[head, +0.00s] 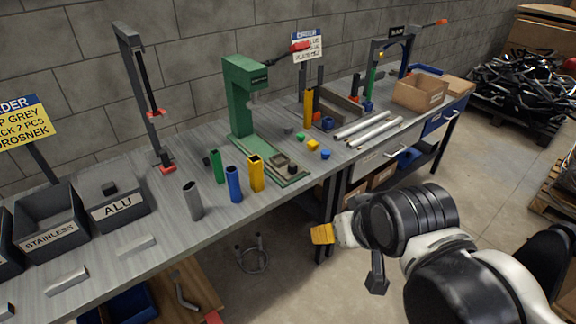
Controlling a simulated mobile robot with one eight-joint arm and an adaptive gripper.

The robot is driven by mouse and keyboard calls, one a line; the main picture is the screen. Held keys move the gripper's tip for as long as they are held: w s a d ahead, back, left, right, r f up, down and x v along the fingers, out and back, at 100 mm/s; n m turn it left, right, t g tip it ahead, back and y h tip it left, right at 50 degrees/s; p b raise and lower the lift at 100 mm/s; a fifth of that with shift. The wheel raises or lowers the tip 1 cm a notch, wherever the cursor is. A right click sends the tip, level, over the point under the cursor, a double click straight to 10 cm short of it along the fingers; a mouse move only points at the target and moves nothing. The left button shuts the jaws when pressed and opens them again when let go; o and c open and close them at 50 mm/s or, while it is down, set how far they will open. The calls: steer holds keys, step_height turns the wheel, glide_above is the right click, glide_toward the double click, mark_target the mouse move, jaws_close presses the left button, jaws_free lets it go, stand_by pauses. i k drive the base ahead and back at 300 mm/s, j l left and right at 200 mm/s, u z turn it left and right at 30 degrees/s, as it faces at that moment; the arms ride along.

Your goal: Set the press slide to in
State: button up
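The green press (243,95) stands on the workbench near the middle of the head view. A green base plate runs from it toward the bench's front edge. The press slide (281,161), a small dark fixture, sits on this plate, forward of the press column and toward the front end. My gripper (336,235) is in front of the bench, low and to the right of the slide, and apart from it. A yellow-orange block-like piece shows at its end; I cannot tell whether it is held or part of the gripper. The finger opening is not clear.
Grey, green, blue and yellow tubes (256,174) stand left of the press plate. Small coloured caps (313,145) and silver tubes (367,125) lie to its right. Dark bins (110,200) stand at left, a cardboard box (420,92) at right.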

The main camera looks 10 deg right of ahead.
mark_target(288, 170)
steer(key=i+j+u, duration=0.1)
steer(key=i, duration=0.35)
steer(key=i+j, duration=0.2)
steer(key=i, duration=0.3)
steer(key=j+u, duration=0.05)
